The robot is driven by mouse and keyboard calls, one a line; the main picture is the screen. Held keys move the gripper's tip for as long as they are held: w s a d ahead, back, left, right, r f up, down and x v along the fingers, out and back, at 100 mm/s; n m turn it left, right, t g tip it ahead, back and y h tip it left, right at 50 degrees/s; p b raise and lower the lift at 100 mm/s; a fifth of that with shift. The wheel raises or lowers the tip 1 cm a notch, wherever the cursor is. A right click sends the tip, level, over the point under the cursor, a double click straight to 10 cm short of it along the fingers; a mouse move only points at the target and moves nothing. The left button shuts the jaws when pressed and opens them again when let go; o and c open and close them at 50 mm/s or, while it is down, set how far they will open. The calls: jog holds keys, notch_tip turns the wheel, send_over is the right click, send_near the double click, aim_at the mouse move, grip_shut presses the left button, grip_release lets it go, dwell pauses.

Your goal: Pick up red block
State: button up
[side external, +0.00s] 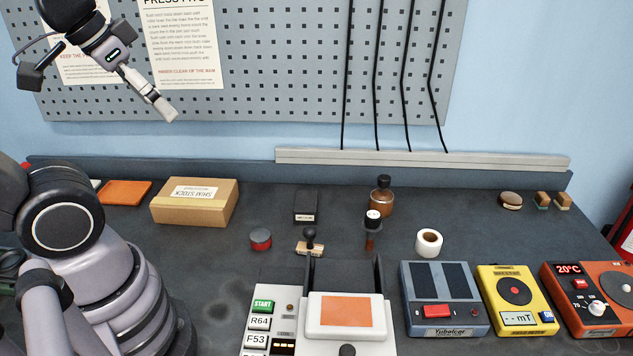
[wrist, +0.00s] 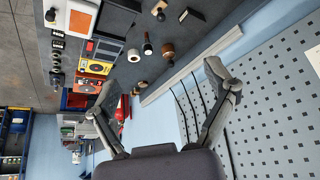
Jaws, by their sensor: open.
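I cannot make out a plain red block in either view. My gripper (side external: 168,112) is high at the upper left of the side view, in front of the pegboard and well above the bench. In the wrist view my gripper (wrist: 160,74) has its two fingers spread wide, with nothing between them.
A cardboard box (side external: 196,205), an orange pad (side external: 125,193), a brown bottle (side external: 382,198) and a white tape roll (side external: 429,242) stand on the dark bench. Yellow (side external: 514,315) and orange (side external: 600,325) instruments are at the right. Black cables (side external: 404,80) hang before the pegboard (side external: 290,60).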

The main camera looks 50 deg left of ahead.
jog(key=n+t+h, duration=0.3)
jog(key=n+h, duration=0.7)
jog(key=n, duration=1.6)
send_over(259, 235)
jog(key=s+a, duration=0.3)
notch_tip(259, 235, down, 33)
jog(key=f, duration=0.4)
jog(key=shift+a+f, duration=0.2)
jog(key=shift+f, duration=0.7)
jog(key=shift+t, duration=0.3)
jog(key=x, duration=0.5)
jog(key=shift+f, duration=0.35)
